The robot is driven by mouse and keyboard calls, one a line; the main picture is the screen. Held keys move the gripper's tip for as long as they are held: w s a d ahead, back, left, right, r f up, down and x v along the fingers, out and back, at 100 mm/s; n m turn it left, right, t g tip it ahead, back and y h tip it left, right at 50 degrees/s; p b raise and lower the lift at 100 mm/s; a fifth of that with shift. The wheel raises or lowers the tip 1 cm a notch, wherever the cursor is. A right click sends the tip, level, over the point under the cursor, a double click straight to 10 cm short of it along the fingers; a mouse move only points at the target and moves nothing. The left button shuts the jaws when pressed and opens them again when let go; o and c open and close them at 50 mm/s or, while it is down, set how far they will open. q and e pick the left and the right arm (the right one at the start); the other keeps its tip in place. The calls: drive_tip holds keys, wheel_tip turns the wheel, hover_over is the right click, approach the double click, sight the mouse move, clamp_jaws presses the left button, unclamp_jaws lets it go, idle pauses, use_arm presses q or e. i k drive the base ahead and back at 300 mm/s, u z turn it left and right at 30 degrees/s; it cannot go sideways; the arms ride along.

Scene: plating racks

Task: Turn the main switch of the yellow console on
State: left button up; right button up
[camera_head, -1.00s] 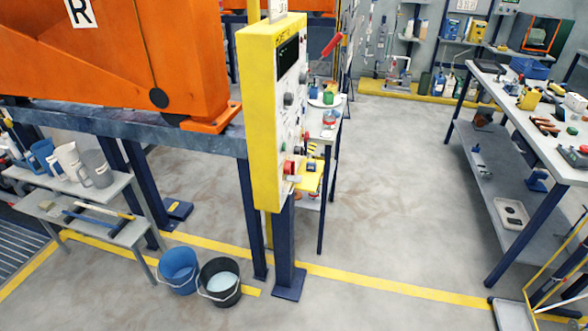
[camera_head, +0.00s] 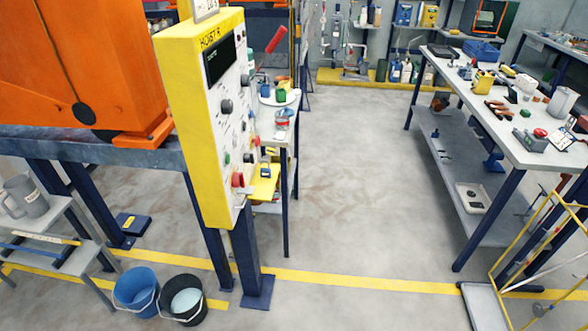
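The yellow console (camera_head: 192,120) stands upright on a dark blue post, left of the middle. Its pale front panel faces right and is seen at a slant. The panel carries a dark display (camera_head: 219,59), several knobs and buttons, and a red switch (camera_head: 238,180) near its lower end. A red lever (camera_head: 276,40) sticks out beyond the console's upper right. I cannot tell which control is the main switch or how it is set. Neither of my grippers shows in the view.
A blue bucket (camera_head: 136,289) and a black bucket (camera_head: 184,299) stand on the floor left of the post. A workbench (camera_head: 520,150) with tools is at the right, with a yellow-framed cart (camera_head: 484,306) in front. The floor between console and workbench is clear.

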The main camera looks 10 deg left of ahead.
sight(238, 180)
drive_tip(key=z, duration=0.15)
drive_tip(key=i, duration=1.5)
drive_tip(key=u, duration=0.9)
